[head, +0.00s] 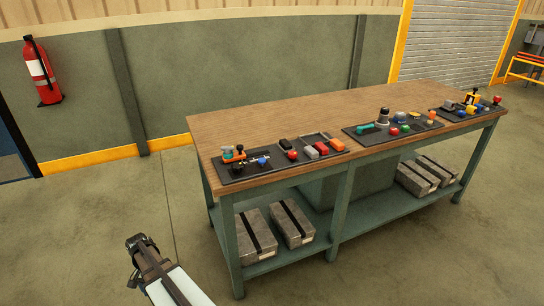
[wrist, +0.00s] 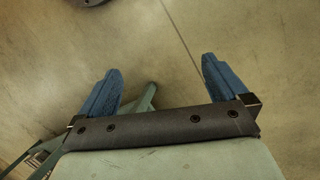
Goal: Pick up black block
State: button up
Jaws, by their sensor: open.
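A small black block (head: 284,142) lies on the left dark mat (head: 255,170) on the workbench, behind a red piece. My gripper (wrist: 160,85) shows in the wrist view with its two blue fingers spread apart and nothing between them. In the head view my arm's end (head: 141,245) is at the lower left, in front of the bench, lower than the tabletop and well away from the block. The block does not show in the wrist view.
The wooden workbench (head: 290,115) bears several mats with small coloured parts along its front edge; its back is bare. Metal boxes (head: 292,224) sit on the lower shelf. A bench leg (wrist: 146,98) shows in the wrist view. The floor around my arm is clear.

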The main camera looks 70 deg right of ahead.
jog(key=w+d+r+m+t, duration=0.1)
jog(key=w+d+r+m, duration=0.15)
jog(key=d+r, duration=0.6)
jog(key=w+d+r+m+t, duration=0.15)
jog(key=d+r+m, duration=0.25)
jog(key=d+r, duration=0.5)
jog(key=s+d+r+m+h, duration=0.1)
jog(key=s+d+r+m, duration=0.15)
jog(key=d+r, duration=0.7)
jog(key=s+d+r+m, duration=0.2)
jog(key=d+r+m, duration=0.2)
jog(key=d+r, duration=0.55)
notch_tip(320, 180, up, 9)
jog(key=m, duration=0.5)
send_over(286, 142)
notch_tip(286, 142, down, 7)
jog(key=shift+a+f, duration=0.1)
jog(key=shift+a, duration=0.05)
jog(key=shift+w+f, duration=0.1)
jog(key=shift+f, duration=2.8)
